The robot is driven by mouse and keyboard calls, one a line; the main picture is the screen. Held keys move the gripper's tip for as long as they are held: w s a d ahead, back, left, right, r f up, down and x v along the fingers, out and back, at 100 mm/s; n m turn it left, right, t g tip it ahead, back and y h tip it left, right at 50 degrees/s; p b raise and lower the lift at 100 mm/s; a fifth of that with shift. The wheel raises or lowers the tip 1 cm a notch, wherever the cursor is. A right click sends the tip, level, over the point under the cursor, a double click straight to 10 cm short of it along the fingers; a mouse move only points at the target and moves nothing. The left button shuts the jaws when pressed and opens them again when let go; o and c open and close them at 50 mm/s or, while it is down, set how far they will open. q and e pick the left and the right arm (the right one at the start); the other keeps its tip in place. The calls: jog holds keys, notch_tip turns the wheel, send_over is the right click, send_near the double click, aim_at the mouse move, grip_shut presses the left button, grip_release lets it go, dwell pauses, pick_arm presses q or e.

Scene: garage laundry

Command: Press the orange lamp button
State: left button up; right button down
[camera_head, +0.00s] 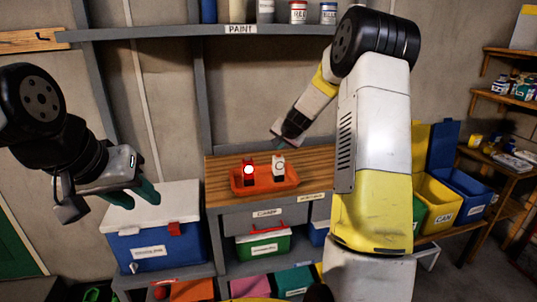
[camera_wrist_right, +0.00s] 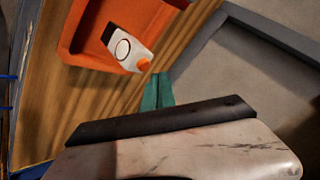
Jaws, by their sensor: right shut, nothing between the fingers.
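A white lamp (camera_head: 279,170) with a round face stands in an orange tray (camera_head: 243,189) on the wooden bench. It also shows in the right wrist view (camera_wrist_right: 122,46), with the orange button (camera_wrist_right: 144,64) at its near end. My right gripper (camera_wrist_right: 157,78) is shut and empty, its teal fingertips close beside the button; I cannot tell whether they touch. In the head view my right gripper (camera_head: 276,141) is above and behind the tray. My left gripper (camera_head: 133,194) is open and empty.
A blue box with a white lid (camera_head: 152,215) stands left of the bench (camera_head: 315,161). A paint shelf (camera_head: 180,32) runs above. Yellow and blue bins (camera_head: 440,200) stand at the right. The bench top around the tray is clear.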

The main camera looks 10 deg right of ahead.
aim_at(279, 157)
notch_tip(279, 157, up, 6)
dwell(0.8)
